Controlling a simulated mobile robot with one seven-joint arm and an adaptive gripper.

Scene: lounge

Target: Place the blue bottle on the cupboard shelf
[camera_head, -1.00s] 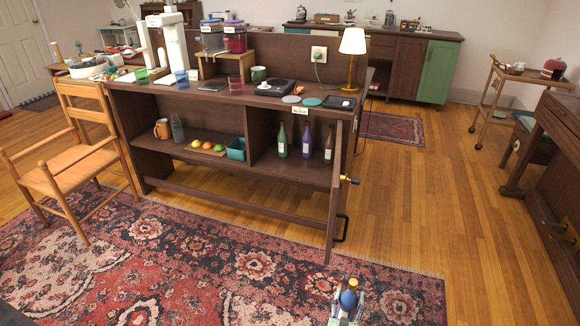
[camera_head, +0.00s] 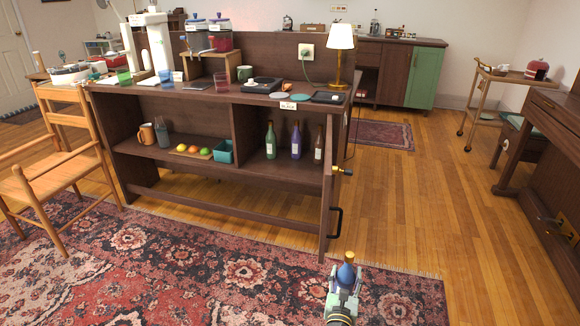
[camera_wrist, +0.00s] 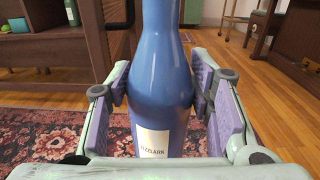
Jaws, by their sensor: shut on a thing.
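The blue bottle (camera_wrist: 162,75) stands upright between the fingers of my gripper (camera_wrist: 162,100) in the wrist view, with a white label low on its body. Its base is hidden. In the head view my gripper (camera_head: 344,282) holds the blue bottle (camera_head: 346,273) above the rug, in front of the cupboard. The cupboard shelf (camera_head: 255,165) holds a green bottle (camera_head: 270,141), a purple bottle (camera_head: 296,141) and a dark bottle (camera_head: 318,146) in its right compartment. My gripper is shut on the blue bottle, apart from the cupboard.
The cupboard door (camera_head: 328,195) stands open at the right end, edge towards me, with a black handle (camera_head: 336,222). A wooden chair (camera_head: 58,165) stands left.

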